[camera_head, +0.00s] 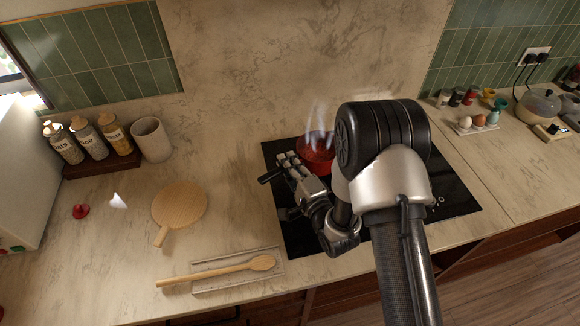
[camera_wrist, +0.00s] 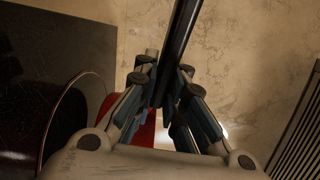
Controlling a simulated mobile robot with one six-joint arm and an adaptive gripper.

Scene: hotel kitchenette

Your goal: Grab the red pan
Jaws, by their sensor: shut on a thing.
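The red pan (camera_head: 318,150) sits on the black cooktop (camera_head: 460,196), partly hidden behind my arm in the head view. Its dark handle (camera_head: 269,177) points to the lower left. My gripper (camera_head: 285,162) is at the handle side of the pan. In the wrist view, the fingers of my gripper (camera_wrist: 164,92) are closed on the black handle (camera_wrist: 182,25), which runs up between them. The pan's rim (camera_wrist: 72,110) and red side show at the left there. I cannot tell whether the pan touches the cooktop.
Pale wisps (camera_head: 318,118) rise above the pan. An egg tray (camera_head: 474,126) and a pot (camera_head: 537,106) are right.

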